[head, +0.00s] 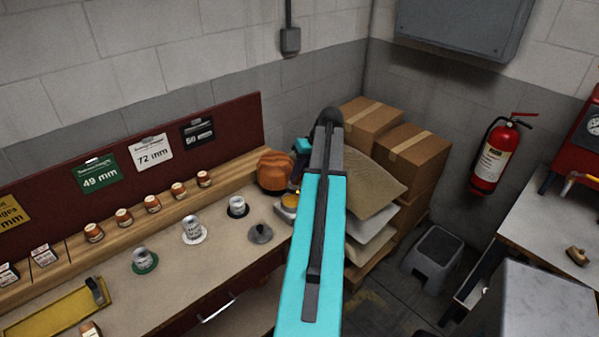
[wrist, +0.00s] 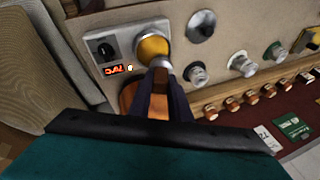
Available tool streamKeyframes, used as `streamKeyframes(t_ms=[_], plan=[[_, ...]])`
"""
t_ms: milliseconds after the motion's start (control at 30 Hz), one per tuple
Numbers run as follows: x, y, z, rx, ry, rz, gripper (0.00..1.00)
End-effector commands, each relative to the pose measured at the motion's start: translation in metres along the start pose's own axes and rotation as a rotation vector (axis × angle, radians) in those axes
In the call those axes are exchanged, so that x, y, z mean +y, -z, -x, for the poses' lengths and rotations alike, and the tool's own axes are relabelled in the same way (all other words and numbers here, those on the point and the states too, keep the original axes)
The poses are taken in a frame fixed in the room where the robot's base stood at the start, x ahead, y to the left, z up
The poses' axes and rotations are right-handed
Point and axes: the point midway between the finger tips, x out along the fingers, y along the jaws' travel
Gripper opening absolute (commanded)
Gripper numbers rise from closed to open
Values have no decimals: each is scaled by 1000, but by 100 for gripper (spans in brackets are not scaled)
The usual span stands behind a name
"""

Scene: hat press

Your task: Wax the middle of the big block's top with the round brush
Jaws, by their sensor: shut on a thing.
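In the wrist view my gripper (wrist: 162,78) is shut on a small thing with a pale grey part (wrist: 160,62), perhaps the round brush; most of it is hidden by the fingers. Its tip is at the near rim of the gold-coloured wax pot (wrist: 152,46), and I cannot tell whether it touches. An orange-brown rounded wooden block (head: 274,168), probably the big block, stands beside the pot toward the wall. Part of it also shows in the wrist view (wrist: 127,96), below and between the fingers.
The pot sits in a heater (wrist: 107,50) with a dial and red digits. A grey cone-like lid (head: 260,233) and several metal cylinders on coloured discs (head: 145,262) stand on the bench. Small jars (head: 153,203) line the back shelf.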

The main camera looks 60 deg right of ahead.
Motion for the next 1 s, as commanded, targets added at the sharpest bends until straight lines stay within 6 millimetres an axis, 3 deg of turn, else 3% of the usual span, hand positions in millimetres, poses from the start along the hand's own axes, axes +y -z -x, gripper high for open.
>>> streamKeyframes(t_ms=[400, 1000], plan=[[10, -7, -29, 1, 0, 1, 0], [12, -8, -33, 1, 0, 1, 0]])
